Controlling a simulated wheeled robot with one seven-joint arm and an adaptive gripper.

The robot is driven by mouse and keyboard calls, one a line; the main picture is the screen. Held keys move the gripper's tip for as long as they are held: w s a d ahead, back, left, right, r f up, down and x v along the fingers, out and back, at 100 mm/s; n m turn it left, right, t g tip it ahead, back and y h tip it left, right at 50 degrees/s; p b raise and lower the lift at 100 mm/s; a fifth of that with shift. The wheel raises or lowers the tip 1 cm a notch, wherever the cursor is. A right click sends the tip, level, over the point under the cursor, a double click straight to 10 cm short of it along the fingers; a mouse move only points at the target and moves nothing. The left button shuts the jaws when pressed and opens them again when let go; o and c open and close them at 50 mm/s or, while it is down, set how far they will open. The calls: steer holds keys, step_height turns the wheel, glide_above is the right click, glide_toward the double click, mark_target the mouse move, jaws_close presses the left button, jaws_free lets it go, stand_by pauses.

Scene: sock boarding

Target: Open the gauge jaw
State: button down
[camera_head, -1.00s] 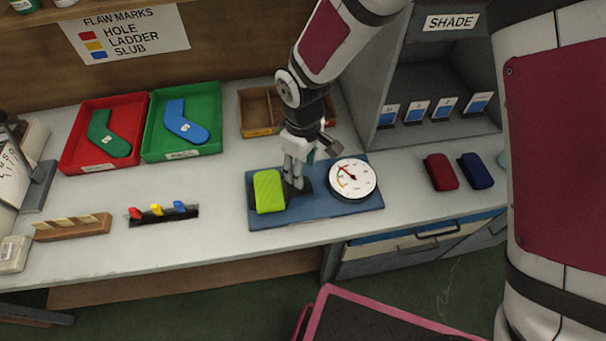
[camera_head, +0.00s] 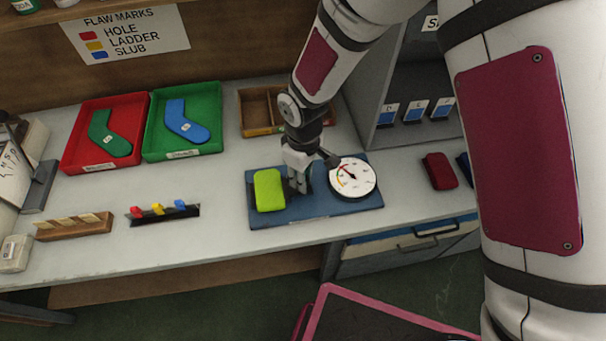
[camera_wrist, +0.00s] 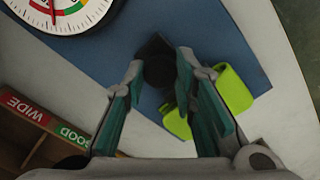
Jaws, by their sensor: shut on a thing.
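The gauge is a blue base plate (camera_head: 330,207) on the table, with a round white dial (camera_head: 353,178) at its right. A lime-green block (camera_head: 269,190) is at the plate's left; in the wrist view it shows partly behind my right finger (camera_wrist: 233,90). My gripper (camera_head: 297,186) points down between block and dial. In the wrist view my gripper (camera_wrist: 160,65) has its fingertips on either side of the dark gauge jaw (camera_wrist: 157,66), shut on it. The jaw's lower part and its contact with the block are hidden.
Red (camera_head: 72,155) and green (camera_head: 150,150) trays with socks stand at back left. A wooden box (camera_head: 256,112) is behind the gauge and a grey shade booth (camera_head: 392,75) at back right. A dark red bundle (camera_head: 440,170) lies to the right.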

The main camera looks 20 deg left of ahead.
steer(key=shift+w+d+b, duration=0.15)
steer(key=shift+w+d, duration=0.35)
steer(key=shift+d, duration=0.3)
steer(key=shift+w+d+b, duration=0.15)
steer(key=shift+w+d, duration=0.3)
steer(key=shift+d, duration=0.35)
steer(key=c, duration=1.3)
jaws_free()
steer(key=shift+r, duration=0.1)
step_height(320, 180, up, 12)
